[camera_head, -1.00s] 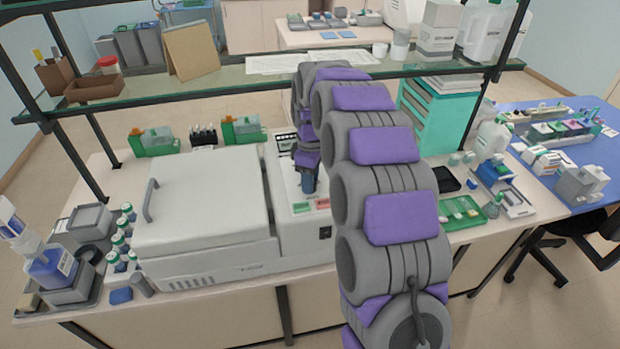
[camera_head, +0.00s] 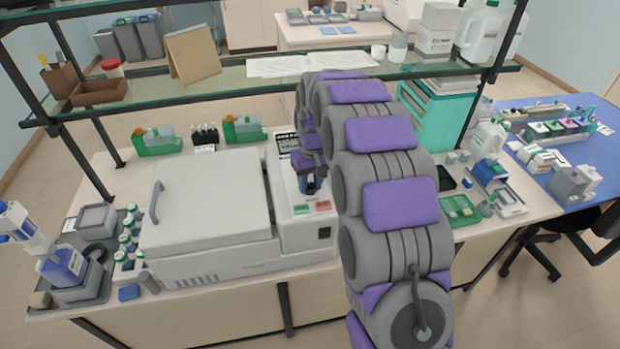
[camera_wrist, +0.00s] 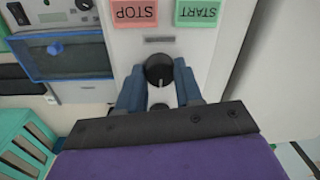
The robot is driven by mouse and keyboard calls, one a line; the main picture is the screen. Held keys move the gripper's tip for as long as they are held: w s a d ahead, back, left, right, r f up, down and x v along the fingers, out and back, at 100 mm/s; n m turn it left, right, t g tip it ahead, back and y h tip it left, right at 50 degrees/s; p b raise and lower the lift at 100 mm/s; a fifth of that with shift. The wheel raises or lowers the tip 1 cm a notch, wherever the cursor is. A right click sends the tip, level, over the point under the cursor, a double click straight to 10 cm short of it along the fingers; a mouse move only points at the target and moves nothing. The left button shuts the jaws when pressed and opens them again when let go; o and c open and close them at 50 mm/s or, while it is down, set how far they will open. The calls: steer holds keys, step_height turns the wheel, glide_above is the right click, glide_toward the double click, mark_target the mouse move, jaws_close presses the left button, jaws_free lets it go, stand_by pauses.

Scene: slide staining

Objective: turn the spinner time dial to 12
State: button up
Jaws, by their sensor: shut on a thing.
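The spinner (camera_head: 205,205) is a white, boxy machine with a closed lid and a control panel on its right side. In the wrist view a black round dial (camera_wrist: 159,70) sits on the light panel, below a small dark label. My gripper (camera_wrist: 160,84) has its blue fingers on either side of this dial, shut on it. The dial's numbers cannot be read. In the head view my gripper (camera_head: 308,182) is over the panel and hides the dials.
A red STOP button (camera_wrist: 134,13) and a green START button (camera_wrist: 198,12) lie just beyond the dial. A glass shelf (camera_head: 225,84) spans above the bench behind the spinner. A teal drawer cabinet (camera_head: 437,118) stands right of my arm.

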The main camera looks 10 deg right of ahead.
mark_target(312, 186)
steer(key=m+p, duration=0.1)
steer(key=m, duration=0.3)
steer(key=shift+r+m+p, duration=0.15)
steer(key=shift+m+p, duration=0.15)
steer(key=shift+m, duration=0.1)
steer(key=m+p, duration=0.1)
steer(key=m, duration=0.4)
steer(key=shift+t+p, duration=0.3)
steer(key=shift+p, duration=0.05)
steer(key=o, duration=1)
steer(key=shift+a, duration=0.1)
steer(key=r, duration=1.7)
steer(key=shift+s+d, duration=0.25)
steer(key=shift+d, duration=0.05)
steer(key=shift+s, duration=0.1)
